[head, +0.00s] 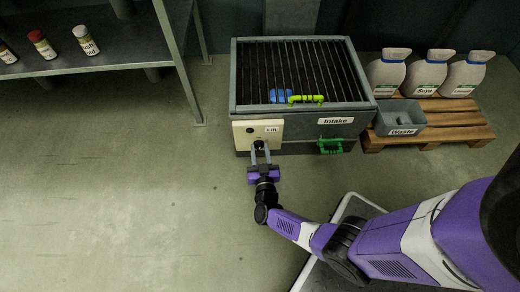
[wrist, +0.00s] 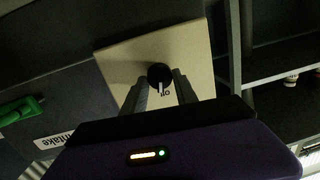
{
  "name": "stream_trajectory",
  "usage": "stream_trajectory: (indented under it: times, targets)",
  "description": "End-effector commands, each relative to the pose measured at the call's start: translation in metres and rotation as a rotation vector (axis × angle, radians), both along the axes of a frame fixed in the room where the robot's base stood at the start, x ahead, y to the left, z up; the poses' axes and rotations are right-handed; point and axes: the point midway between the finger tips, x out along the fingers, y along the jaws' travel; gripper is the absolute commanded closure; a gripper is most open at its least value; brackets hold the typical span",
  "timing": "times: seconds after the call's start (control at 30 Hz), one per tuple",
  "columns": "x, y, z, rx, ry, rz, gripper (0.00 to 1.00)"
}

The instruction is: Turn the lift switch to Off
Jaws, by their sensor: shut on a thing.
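The lift switch is a round black knob (wrist: 159,74) with a pale pointer mark, on a cream panel (wrist: 120,62) in the wrist view. Small lettering sits by the pointer, seemingly "Off"; it is too small to read surely. In the head view the panel (head: 268,126), labelled "Lift", is on the front left of the grey intake box (head: 300,147). My gripper (head: 260,152) is at the panel's lower part and mostly hides the knob there. In the wrist view my gripper (wrist: 161,82) has one finger on each side of the knob, shut on it.
A green handle (head: 330,146) is right of the panel, and a lime handle (head: 305,99) and blue object (head: 280,95) are at the grate. A waste bin (head: 400,118) and several jugs (head: 425,75) stand on a pallet (head: 452,125). A shelf (head: 100,52) is at left; floor is clear.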

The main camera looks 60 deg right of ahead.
Motion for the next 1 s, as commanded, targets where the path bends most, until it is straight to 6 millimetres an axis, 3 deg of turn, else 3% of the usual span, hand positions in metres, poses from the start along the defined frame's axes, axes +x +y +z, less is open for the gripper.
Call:
stream_trajectory:
  times: [0.4,1.0]
  targets:
    - [0.0004,0.0015,0.0002,-0.135,0.175,0.001,1.00]
    - [0.0002,0.0010,-0.0004,-0.162,0.208,0.001,1.00]
